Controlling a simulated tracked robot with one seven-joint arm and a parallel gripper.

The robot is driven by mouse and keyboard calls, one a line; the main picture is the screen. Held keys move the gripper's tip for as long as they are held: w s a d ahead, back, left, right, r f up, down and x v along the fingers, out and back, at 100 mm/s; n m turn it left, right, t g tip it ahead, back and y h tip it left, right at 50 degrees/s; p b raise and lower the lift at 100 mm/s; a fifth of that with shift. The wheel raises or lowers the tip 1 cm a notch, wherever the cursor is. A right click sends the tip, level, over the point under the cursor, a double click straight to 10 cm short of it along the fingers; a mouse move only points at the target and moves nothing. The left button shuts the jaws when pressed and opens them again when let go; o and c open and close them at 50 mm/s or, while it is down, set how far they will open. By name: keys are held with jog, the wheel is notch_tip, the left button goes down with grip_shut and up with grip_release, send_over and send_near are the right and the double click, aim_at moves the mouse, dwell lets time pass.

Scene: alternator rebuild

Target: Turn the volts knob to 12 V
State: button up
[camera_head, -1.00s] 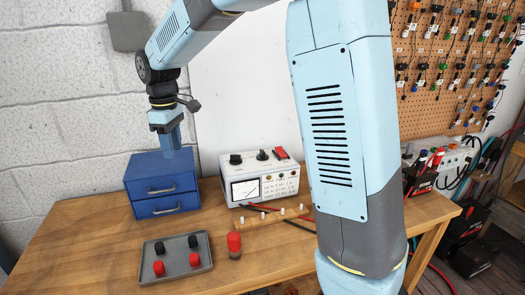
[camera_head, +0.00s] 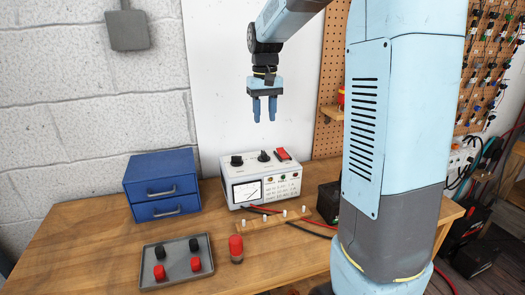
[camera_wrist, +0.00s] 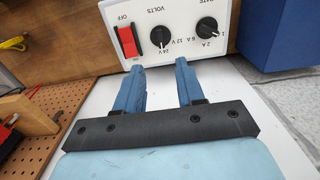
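The white tester box (camera_head: 229,194) stands at the back of the bench, with a meter on its front. The black volts knob (camera_head: 263,156) sits in the middle of its top. In the wrist view the volts knob (camera_wrist: 160,36) appears upside down beside the labels 6, 12 V and 24. Its white mark seems to face the 24, but it is small. My gripper (camera_head: 264,118) is open and empty, fingers down, above the tester and apart from it. In the wrist view my gripper (camera_wrist: 158,70) has its fingertips just short of the volts knob in the picture.
The rate knob (camera_wrist: 206,27) and red off switch (camera_wrist: 128,41) flank the volts knob. A blue drawer unit (camera_head: 160,177) stands left of the tester. A grey tray (camera_head: 176,273) with red and black knobs and a red-capped cylinder (camera_head: 236,244) are in front. A black box (camera_head: 328,204) is right.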

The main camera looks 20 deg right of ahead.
aim_at(264, 152)
notch_tip(264, 152, down, 12)
jog(key=shift+f, duration=0.2)
dwell(0.4)
